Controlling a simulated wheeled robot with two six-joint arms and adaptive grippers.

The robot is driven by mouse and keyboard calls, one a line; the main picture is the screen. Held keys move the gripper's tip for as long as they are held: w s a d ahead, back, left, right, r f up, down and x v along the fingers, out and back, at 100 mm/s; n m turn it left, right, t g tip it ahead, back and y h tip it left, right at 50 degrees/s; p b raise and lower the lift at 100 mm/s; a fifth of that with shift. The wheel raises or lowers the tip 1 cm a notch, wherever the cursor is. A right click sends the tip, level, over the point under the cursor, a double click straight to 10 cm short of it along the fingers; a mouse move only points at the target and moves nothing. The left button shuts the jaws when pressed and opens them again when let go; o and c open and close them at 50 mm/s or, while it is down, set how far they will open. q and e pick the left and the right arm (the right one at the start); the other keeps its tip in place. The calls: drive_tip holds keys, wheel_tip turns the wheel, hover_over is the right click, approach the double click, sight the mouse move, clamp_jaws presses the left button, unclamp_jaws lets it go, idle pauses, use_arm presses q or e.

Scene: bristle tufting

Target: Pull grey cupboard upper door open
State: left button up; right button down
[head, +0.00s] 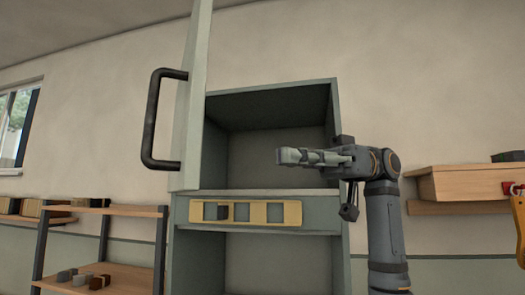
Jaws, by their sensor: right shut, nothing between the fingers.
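The grey cupboard (337,215) stands in the middle of the head view. Its upper door (194,110) is swung open to the left and shows nearly edge-on. A black bar handle (151,115) sticks out from the left side of the door. The upper compartment behind it is open to view and looks empty. My right gripper (282,156) is in front of this compartment, pointing left. It is shut, with nothing between its fingers, and well apart from the door and handle. My left gripper is not in view.
A yellow frame (292,213) with openings sits on the band below the upper compartment. A wooden shelf rack (120,210) with small blocks stands at the left. A wooden box (460,182) sits on a wall shelf at the right. An orange object (518,225) shows at the right edge.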

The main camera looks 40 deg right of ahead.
drive_tip(key=shift+w+a+p, duration=0.2)
drive_tip(key=shift+a+p, duration=0.15)
drive_tip(key=shift+a, duration=1.05)
drive_tip(key=shift+w+a+p, duration=0.15)
drive_tip(key=shift+a+p, duration=0.15)
drive_tip(key=shift+a, duration=1.05)
